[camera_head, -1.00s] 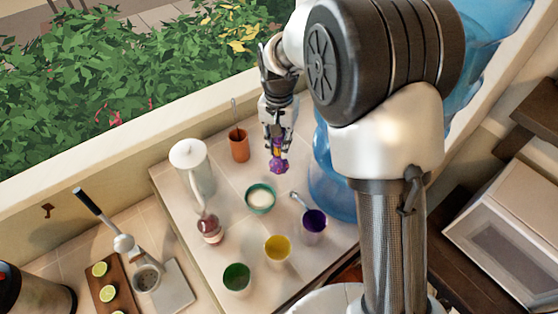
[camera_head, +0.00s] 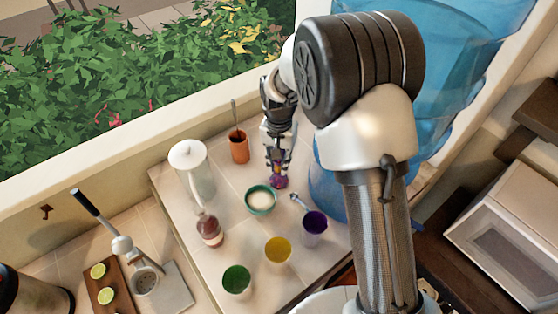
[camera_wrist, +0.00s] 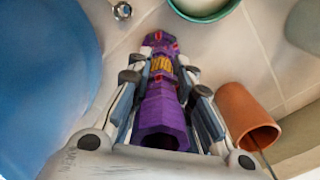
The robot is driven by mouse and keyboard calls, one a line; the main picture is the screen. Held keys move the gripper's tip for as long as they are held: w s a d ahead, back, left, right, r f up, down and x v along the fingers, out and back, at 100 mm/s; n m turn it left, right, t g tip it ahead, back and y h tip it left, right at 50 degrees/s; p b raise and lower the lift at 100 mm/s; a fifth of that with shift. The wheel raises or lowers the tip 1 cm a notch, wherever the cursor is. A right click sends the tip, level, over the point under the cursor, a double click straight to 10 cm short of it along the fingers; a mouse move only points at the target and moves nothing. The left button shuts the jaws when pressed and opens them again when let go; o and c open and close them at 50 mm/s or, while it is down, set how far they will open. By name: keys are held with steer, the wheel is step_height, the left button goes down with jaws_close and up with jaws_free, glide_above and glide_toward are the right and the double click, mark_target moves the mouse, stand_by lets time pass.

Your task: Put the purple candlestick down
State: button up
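The purple candlestick (camera_wrist: 163,108) has a gold band and small red spots. In the wrist view it lies between the two fingers of my gripper (camera_wrist: 165,85), which are closed against its sides. In the head view my gripper (camera_head: 278,158) points down and holds the candlestick (camera_head: 278,182) upright, base downward. The base is at or just above the tiled counter (camera_head: 235,190), behind the green-rimmed bowl; I cannot tell whether it touches.
The green-rimmed bowl (camera_head: 261,200) is close in front. A terracotta cup (camera_head: 239,147) stands to the left, and a purple cup (camera_head: 314,225) with a spoon at front right. A large blue bottle (camera_head: 328,185) is close on the right. A white pitcher (camera_head: 190,165) stands farther left.

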steer(key=o, duration=0.4)
